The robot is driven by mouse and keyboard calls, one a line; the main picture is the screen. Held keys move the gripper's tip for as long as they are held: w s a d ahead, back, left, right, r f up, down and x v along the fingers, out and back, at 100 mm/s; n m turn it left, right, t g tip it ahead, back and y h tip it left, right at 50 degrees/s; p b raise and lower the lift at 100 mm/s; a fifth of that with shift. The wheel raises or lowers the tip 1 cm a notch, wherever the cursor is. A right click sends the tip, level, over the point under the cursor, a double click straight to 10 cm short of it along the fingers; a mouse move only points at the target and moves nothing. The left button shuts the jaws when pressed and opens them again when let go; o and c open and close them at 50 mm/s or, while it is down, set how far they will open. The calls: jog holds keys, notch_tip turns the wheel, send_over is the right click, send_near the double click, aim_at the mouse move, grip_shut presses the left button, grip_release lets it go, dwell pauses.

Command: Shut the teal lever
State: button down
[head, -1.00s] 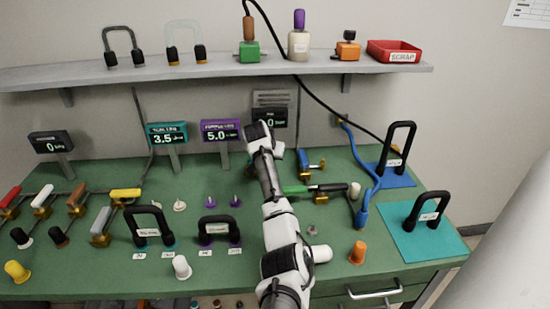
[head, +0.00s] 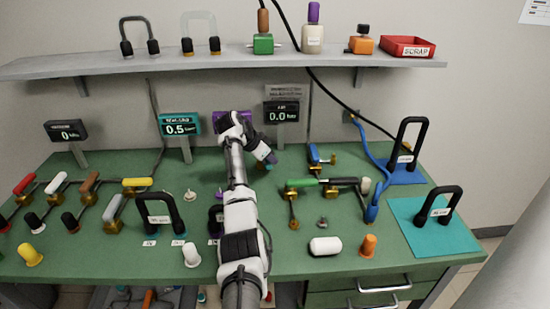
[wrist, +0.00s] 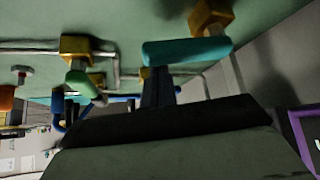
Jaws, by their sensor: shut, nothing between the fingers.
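The teal lever (wrist: 187,50) shows in the wrist view as a rounded teal handle beside a brass valve body (wrist: 211,16). I cannot make out the lever in the head view, where my arm covers part of the bench. My gripper (wrist: 158,82) is shut and empty, its dark fingers reaching to the handle's edge. I cannot tell whether they touch it. In the head view my gripper (head: 265,156) is above the back middle of the bench. The teal display (head: 180,125) reads 0.5.
Right of my arm are a green-handled valve (head: 303,183), a blue valve (head: 316,156) and a white cylinder (head: 325,246). Black handles stand on a blue mat (head: 391,178) and a teal mat (head: 455,237). A shelf (head: 210,62) runs above. The purple display (head: 220,117) is partly hidden.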

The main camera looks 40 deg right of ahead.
jog(key=shift+w+a, duration=0.3)
jog(key=shift+a, duration=0.65)
jog(key=shift+w+a, duration=0.1)
jog(key=shift+a, duration=0.1)
jog(key=shift+s+d, duration=0.35)
jog(key=shift+d, duration=0.15)
jog(key=shift+s+d+r, duration=0.1)
jog(key=shift+s+d, duration=0.3)
jog(key=shift+d, duration=0.25)
jog(key=shift+s+d+r, duration=0.1)
jog(key=shift+s+d, duration=0.25)
jog(key=shift+d, duration=0.25)
jog(key=w+a+r+b, duration=0.2)
jog(key=w+a+r, duration=0.1)
jog(key=a+r, duration=0.2)
notch_tip(320, 180, up, 2)
jog(key=shift+r, duration=0.25)
jog(key=shift+d, duration=0.1)
